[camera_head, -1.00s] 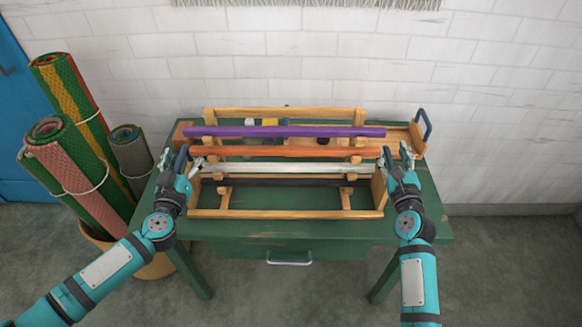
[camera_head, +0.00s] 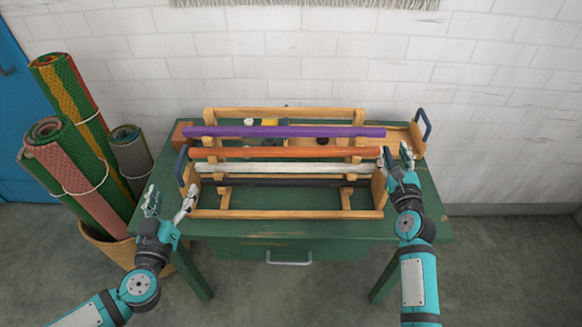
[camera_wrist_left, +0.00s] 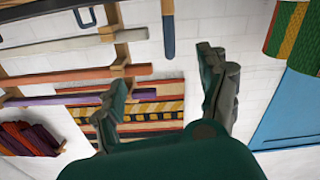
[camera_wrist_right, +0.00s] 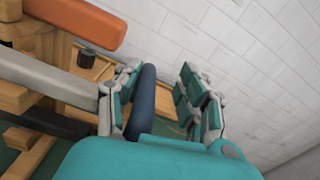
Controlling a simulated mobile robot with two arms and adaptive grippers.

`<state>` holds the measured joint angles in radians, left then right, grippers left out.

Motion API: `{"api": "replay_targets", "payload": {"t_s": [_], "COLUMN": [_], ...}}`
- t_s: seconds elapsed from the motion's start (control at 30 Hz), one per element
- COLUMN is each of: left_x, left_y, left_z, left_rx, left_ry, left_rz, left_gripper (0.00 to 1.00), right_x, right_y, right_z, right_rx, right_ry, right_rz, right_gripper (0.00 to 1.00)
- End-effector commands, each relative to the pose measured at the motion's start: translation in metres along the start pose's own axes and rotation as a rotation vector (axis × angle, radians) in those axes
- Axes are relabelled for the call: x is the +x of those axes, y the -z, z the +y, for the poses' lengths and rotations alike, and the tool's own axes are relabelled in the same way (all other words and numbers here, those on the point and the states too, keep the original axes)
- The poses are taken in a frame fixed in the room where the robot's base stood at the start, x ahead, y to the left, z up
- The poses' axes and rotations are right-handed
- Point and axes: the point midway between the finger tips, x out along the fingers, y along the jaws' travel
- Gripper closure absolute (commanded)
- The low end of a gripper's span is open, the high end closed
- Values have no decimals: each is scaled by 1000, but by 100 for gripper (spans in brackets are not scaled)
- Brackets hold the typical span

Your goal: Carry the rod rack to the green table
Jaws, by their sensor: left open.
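The wooden rod rack (camera_head: 280,214) stands on the green table (camera_head: 235,229), holding purple (camera_head: 285,131), orange (camera_head: 285,152), pale (camera_head: 285,168) and dark rods. Its left blue handle (camera_head: 181,165) is free; it also shows in the left wrist view (camera_wrist_left: 168,36). My left gripper (camera_head: 171,200) is open and empty, in front and left of the rack, apart from that handle. My right gripper (camera_head: 398,156) is at the rack's right end. In the right wrist view the right blue handle (camera_wrist_right: 142,100) lies between its spread fingers, close to one finger, with a gap to the other.
A wooden tray (camera_head: 401,136) with its own blue handle (camera_head: 424,122) is behind the rack at the right. A basket (camera_head: 107,247) of rolled rugs (camera_head: 75,178) stands left of the table. A white brick wall (camera_head: 500,110) is behind.

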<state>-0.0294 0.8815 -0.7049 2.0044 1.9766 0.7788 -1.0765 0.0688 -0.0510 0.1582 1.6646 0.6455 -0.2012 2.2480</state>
Motion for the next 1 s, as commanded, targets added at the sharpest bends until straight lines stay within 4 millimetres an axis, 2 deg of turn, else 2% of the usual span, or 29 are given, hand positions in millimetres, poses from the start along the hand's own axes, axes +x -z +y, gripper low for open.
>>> {"api": "replay_targets", "payload": {"t_s": [0.13,0.4,0.47,0.77,0.87,1.0], "left_x": [0,0,0,0,0,0], "left_y": [0,0,0,0,0,0], "left_z": [0,0,0,0,0,0], "left_rx": [0,0,0,-1,-1,-1], "left_ry": [0,0,0,0,0,0], "left_rz": [0,0,0,0,0,0], "left_gripper": [24,24,24,24,24,24], "right_x": [0,0,0,-2,-12,-39], "right_y": [0,0,0,0,1,2], "right_z": [-1,-1,0,0,0,0], "right_rx": [-1,0,0,0,1,1], "right_ry": [2,1,1,0,1,0], "right_rz": [-1,-1,-1,0,1,3], "right_gripper": [61,27,21,21,21,21]}}
